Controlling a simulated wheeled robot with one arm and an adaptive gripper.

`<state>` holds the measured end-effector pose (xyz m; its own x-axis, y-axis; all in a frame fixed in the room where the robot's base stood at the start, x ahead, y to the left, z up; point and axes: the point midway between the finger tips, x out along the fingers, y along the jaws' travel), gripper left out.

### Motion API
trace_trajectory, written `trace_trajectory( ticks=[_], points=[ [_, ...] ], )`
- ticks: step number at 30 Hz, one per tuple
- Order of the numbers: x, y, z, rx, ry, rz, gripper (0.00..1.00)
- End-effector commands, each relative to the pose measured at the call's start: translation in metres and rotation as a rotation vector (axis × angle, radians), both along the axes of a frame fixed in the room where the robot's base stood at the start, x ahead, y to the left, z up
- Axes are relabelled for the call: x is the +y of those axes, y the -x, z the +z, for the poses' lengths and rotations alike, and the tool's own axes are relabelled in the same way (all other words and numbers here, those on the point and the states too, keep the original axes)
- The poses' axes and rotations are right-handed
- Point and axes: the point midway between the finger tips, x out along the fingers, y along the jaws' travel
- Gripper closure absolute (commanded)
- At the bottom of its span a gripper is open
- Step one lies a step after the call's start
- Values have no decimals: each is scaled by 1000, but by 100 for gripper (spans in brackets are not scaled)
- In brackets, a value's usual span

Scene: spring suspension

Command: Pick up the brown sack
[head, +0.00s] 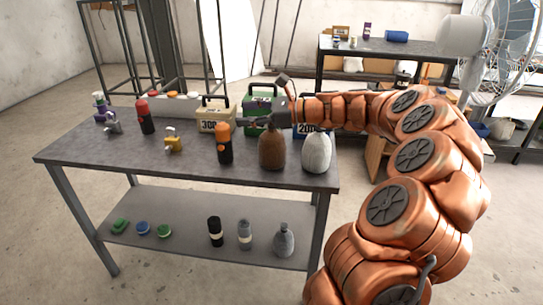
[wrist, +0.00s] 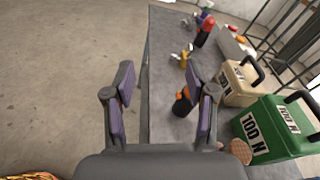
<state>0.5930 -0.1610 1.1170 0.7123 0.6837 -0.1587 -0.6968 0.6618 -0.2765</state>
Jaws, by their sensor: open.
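The brown sack (head: 272,151) stands upright near the front right of the grey table (head: 110,153), between a black-and-orange bottle (head: 224,146) and a white-grey sack (head: 317,153). My gripper (head: 243,123) is above the table at the height of the brown sack's top, in front of the boxes, with its fingers pointing left. It overlaps the top of the sack in the head view; I cannot tell if they touch. In the wrist view my gripper (wrist: 161,82) is open with nothing between its fingers.
Behind the sack stand a beige box (head: 214,114), a green box (head: 260,104) and a blue box (head: 306,129). A yellow object (head: 173,144) and a red-topped bottle (head: 145,117) are farther left. A lower shelf (head: 185,221) holds several items. A fan (head: 510,50) stands at right.

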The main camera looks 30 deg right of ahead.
Motion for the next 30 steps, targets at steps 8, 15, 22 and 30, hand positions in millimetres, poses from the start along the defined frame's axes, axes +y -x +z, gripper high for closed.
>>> trace_trajectory(
  ticks=[8,15,22,30],
  points=[
    [-138,-9,-16,33,-283,-283,44],
    [-159,-7,-34,37,-330,-325,44],
    [-158,-8,-74,39,-330,-322,44],
    [-153,-15,-98,35,-324,-318,44]
  ],
)
